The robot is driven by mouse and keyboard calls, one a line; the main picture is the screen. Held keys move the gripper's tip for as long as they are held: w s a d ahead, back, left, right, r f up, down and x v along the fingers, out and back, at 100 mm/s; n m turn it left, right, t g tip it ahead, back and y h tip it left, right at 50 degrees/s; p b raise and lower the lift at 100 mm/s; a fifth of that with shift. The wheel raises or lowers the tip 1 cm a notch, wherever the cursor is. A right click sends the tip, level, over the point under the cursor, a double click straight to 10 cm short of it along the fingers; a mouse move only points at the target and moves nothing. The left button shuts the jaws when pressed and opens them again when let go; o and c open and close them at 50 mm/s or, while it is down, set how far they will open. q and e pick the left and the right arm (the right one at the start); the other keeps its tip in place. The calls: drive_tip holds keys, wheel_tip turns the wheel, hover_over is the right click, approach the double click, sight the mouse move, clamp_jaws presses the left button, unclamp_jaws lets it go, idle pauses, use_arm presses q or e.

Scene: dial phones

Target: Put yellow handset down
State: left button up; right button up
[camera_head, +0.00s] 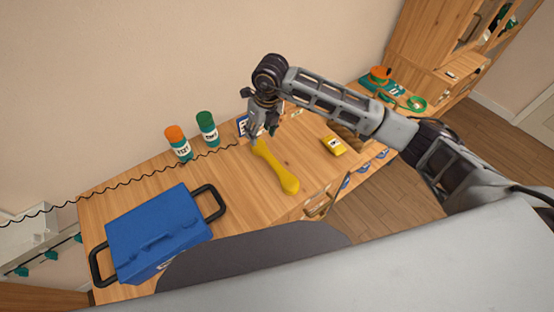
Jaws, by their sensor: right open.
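The yellow handset (277,169) lies on the wooden tabletop, long and slightly curved, with its upper end close under my right gripper. My right gripper (258,132) is open and reaches down from above at that end. Whether its fingers touch the handset cannot be told. A black coiled cord runs from near the handset's upper end to the left edge of the view. A small yellow box (333,145) sits to the right on the table. My left gripper is not in view.
A blue case (158,232) with black handles covers the table's left part. Orange-capped (179,144) and green-capped (207,128) bottles stand at the back. A wooden shelf unit (440,45) is at upper right. Bare tabletop lies between case and handset.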

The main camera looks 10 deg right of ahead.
sight(273, 160)
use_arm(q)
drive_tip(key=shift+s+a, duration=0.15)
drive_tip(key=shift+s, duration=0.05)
use_arm(e)
drive_tip(key=shift+g+h, duration=0.7)
drive_tip(key=shift+h, duration=0.2)
drive_tip(key=s+d, duration=0.2)
drive_tip(key=d, duration=0.1)
drive_tip(key=shift+s+d+f, duration=0.2)
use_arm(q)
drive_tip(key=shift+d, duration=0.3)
use_arm(e)
drive_tip(key=shift+f, duration=0.1)
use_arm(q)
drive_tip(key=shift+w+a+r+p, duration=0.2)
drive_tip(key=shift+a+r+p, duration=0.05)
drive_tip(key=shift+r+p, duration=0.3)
use_arm(e)
drive_tip(key=shift+f, duration=4.2)
drive_tip(key=shift+f, duration=0.1)
drive_tip(key=shift+s+f+p, duration=0.1)
drive_tip(key=shift+f+p, duration=0.2)
drive_tip(key=shift+f, duration=0.25)
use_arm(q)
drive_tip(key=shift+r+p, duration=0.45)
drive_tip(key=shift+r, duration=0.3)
use_arm(e)
drive_tip(key=shift+f, duration=1.95)
drive_tip(key=shift+c, duration=0.3)
